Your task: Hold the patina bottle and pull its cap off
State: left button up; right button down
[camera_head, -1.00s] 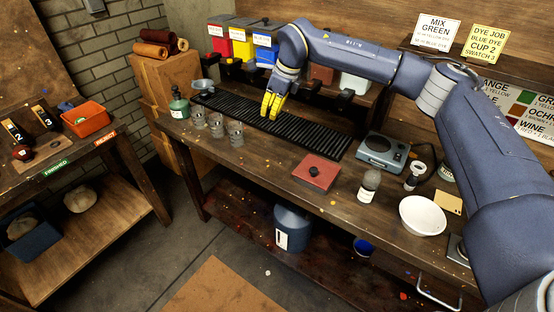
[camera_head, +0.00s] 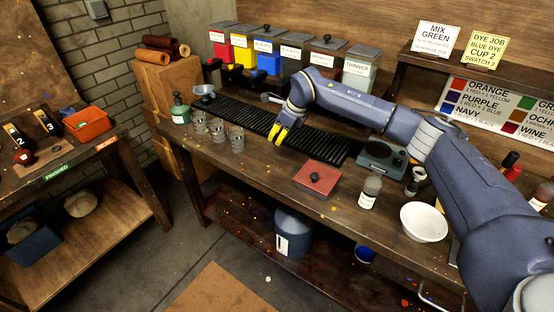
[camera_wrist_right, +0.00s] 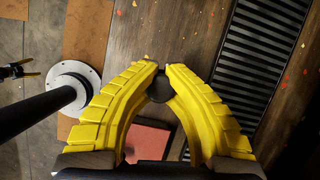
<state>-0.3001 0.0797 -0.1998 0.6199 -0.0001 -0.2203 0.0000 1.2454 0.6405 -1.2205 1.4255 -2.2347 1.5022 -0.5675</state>
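A green bottle with a dark cap (camera_head: 180,110) stands upright at the left end of the workbench. A small clear bottle with a dark top and white label (camera_head: 368,192) stands near the front right. Neither label is readable, so I cannot tell for certain which is the patina bottle. My right gripper (camera_head: 279,134) hangs over the black slatted rack, apart from both bottles.
Several glass cups (camera_head: 217,131) stand right of the green bottle. A red block with a black knob (camera_head: 318,178), a scale (camera_head: 385,155) and a white bowl (camera_head: 424,222) stand to the right. Colored bins (camera_head: 268,60) line the back. The front middle edge is clear.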

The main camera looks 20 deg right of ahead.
aim_at(274, 163)
jog(key=shift+f, duration=4.8)
jog(key=shift+f, duration=0.15)
jog(key=c, duration=1.5)
grip_release()
